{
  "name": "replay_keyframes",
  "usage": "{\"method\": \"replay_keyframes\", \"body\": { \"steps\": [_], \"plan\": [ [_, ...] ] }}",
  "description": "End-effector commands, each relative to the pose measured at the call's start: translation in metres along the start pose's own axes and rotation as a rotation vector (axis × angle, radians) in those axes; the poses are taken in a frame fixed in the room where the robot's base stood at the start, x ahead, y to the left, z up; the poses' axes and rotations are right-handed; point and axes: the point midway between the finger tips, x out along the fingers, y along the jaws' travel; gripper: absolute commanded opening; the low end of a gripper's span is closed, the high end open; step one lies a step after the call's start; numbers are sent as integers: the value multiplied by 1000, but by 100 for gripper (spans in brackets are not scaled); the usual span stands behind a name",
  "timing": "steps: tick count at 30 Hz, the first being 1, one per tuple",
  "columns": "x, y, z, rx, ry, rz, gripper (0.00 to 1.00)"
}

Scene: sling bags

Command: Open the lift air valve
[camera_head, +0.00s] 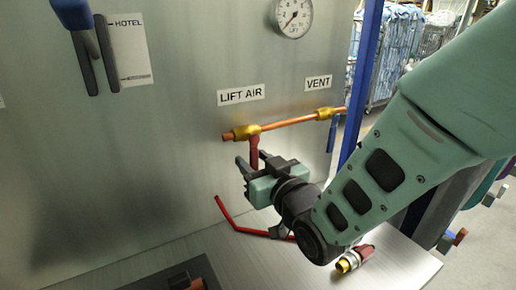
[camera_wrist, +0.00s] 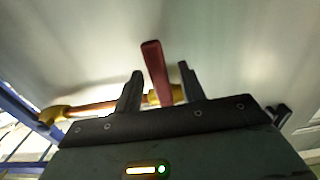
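The lift air valve is a brass body (camera_head: 246,132) on a copper pipe, below the "LIFT AIR" label (camera_head: 241,94). Its red handle (camera_head: 254,148) hangs down from the body and also shows in the wrist view (camera_wrist: 156,68). My gripper (camera_head: 252,159) is at the lower part of the handle. In the wrist view, my gripper (camera_wrist: 161,73) is open, with the red handle between its two fingers and a gap visible on each side. The brass body is partly hidden behind the handle and fingers there.
The vent valve (camera_head: 326,113) sits right on the same pipe (camera_head: 290,121), near a blue post (camera_head: 362,75). A bent red rod (camera_head: 245,229) and a loose red-and-brass fitting (camera_head: 354,258) lie on the metal bench (camera_head: 265,262). A gauge (camera_head: 293,15) is above.

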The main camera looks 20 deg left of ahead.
Motion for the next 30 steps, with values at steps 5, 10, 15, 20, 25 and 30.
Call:
{"method": "replay_keyframes", "body": {
  "steps": [5, 10, 15, 20, 25, 30],
  "plan": [
    [19, 0, -1, 0, 0, -1, 40],
    [24, 0, 0, 0, -1, -1, 40],
    [24, 0, 0, 0, -1, -1, 40],
    [24, 0, 0, 0, -1, -1, 7],
    [24, 0, 0, 0, -1, 0, 0],
    [28, 5, 1, -19, 0, 0, 0]
  ]
}}
